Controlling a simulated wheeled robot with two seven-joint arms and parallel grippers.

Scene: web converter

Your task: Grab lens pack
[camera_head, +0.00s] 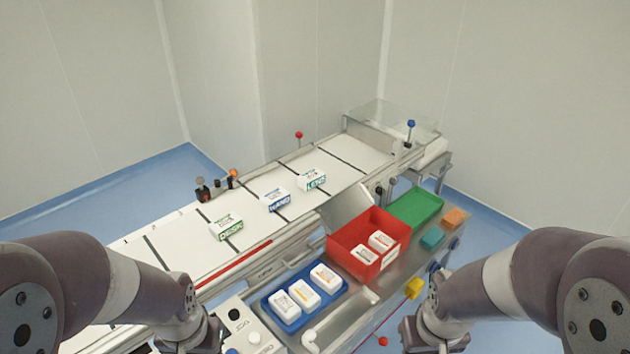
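The lens pack (311,181), a small white box with green lettering that seems to read LENS, sits on the white conveyor belt (340,170). It is the rightmost and farthest of three packs there. A pack with blue lettering (275,200) and another with green lettering (227,229) sit to its left. My two arms come in from the lower left and lower right. Their wrists are at the bottom edge, well apart from the packs. The fingers of both grippers are below the frame and hidden.
A blue tray (337,298) with three white packs, a red bin (341,241) with two packs and a green tray (417,206), seemingly empty, stand along the front of the conveyor. Red- and blue-knobbed posts rise near the belt. A clear cover (385,118) stands at its far end.

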